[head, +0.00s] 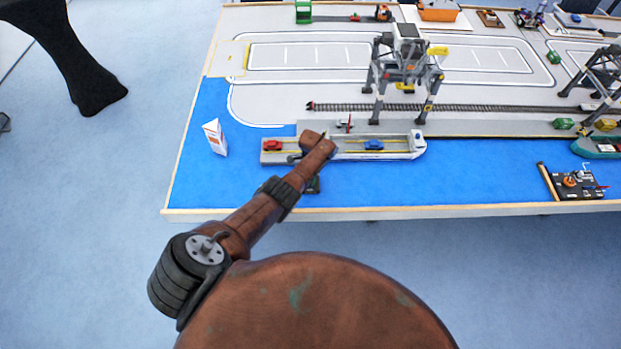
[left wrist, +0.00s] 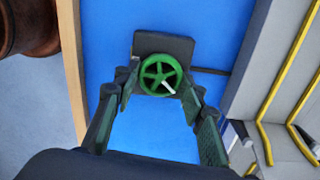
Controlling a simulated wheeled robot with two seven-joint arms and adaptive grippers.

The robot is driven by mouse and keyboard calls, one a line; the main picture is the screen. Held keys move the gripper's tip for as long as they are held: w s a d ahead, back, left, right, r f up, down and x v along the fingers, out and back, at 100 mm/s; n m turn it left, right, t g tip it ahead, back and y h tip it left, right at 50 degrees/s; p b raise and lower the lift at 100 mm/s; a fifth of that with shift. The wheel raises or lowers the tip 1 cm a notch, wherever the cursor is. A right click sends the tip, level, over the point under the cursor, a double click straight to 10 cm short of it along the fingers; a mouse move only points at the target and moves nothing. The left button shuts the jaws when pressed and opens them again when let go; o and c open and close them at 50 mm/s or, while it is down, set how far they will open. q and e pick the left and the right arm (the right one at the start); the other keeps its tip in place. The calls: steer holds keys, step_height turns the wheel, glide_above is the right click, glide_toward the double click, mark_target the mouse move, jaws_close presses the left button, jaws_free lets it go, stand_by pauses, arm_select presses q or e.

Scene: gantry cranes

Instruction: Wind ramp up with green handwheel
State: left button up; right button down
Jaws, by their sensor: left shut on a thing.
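The green handwheel (left wrist: 160,74) stands on a dark block over the blue water surface in the left wrist view. My left gripper (left wrist: 161,92) has one finger on each side of the wheel and is shut on its rim. In the head view my left arm covers the wheel, and only part of the dark block (head: 313,185) shows. The grey ship (head: 400,151) lies along the quay with a red car (head: 272,146) and a blue car (head: 374,144) on its deck. I cannot clearly make out the ramp behind my arm. My right gripper is not in view.
A white and orange carton-shaped piece (head: 215,138) stands on the water at left. A gantry crane (head: 405,62) straddles the rail track behind the ship. A dark platform with small parts (head: 577,186) sits at right. The table's front edge (head: 430,211) is near.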

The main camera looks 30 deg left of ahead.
arm_select(q)
steer(key=o, duration=1.2)
steer(key=shift+c, duration=0.2)
step_height(320, 180, up, 12)
